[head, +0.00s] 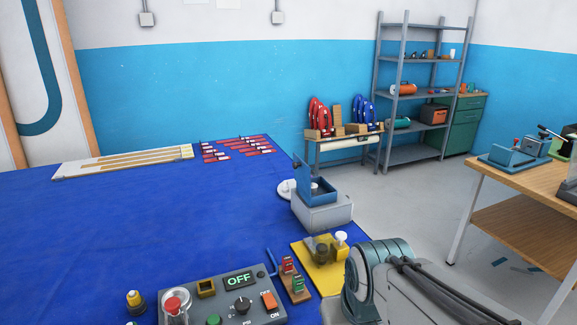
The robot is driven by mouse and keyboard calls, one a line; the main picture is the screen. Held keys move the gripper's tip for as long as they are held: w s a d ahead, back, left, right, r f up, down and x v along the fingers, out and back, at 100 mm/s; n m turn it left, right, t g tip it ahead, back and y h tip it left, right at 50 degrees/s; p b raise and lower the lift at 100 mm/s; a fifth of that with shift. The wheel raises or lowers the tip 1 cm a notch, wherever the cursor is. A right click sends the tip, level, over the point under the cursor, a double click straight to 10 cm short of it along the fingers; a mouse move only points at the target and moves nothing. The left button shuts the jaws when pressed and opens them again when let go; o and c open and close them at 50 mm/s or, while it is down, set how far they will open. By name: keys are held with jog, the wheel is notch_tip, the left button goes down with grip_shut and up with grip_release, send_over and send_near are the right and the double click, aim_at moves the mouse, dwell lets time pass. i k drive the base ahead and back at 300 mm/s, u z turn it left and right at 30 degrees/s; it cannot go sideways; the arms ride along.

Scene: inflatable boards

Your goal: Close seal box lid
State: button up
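The seal box appears to be the small grey box (325,214) with a blue top, at the right edge of the blue-covered table in the head view. Its blue lid (302,179) stands raised at the back left, so the box is open. What lies inside is too small to tell. My gripper is not in view. A grey-teal arm link, which looks like mine, shows at the bottom right, in front of and apart from the box.
A white disc (286,188) lies beside the box's left. Nearer are a yellow fixture (329,277) with a white knob, small red and green parts (290,275), and a control panel (240,308) reading OFF. The blue table (150,230) is clear at its middle. A wooden bench (520,200) stands right.

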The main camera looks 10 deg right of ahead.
aim_at(302, 171)
jog(key=k, duration=1.55)
jog(key=z, duration=0.7)
jog(key=i, duration=1.5)
jog(key=u, duration=0.85)
jog(key=i, duration=0.35)
jog(key=u, duration=0.35)
